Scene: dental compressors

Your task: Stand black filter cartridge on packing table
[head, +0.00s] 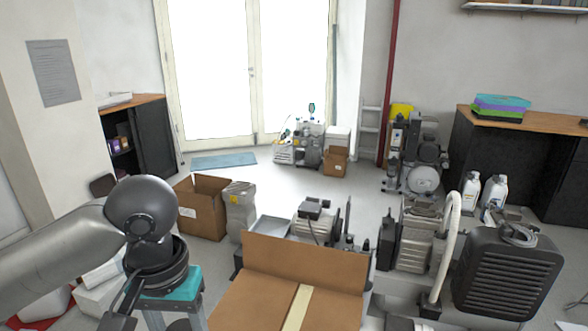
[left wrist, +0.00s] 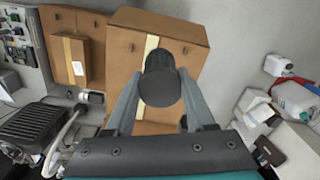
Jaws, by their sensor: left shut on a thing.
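The black filter cartridge (left wrist: 160,84) is a dark, round cylinder between the two grey fingers of my left gripper (left wrist: 160,92) in the left wrist view. The fingers are shut on it from both sides, and its round end faces the camera. A taped cardboard box (left wrist: 190,30) lies behind and below it in that view. I cannot tell how far the cartridge is above the box. In the head view my left arm comes in from the left; the cartridge cannot be made out there. No surface is clearly recognisable as the packing table. My right gripper is not in view.
In the head view a cardboard box (head: 305,262) stands at the front centre. Another open box (head: 201,208), several compressors and a black ribbed unit (head: 507,272) stand around it. A wood-topped counter (head: 530,121) is at the right.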

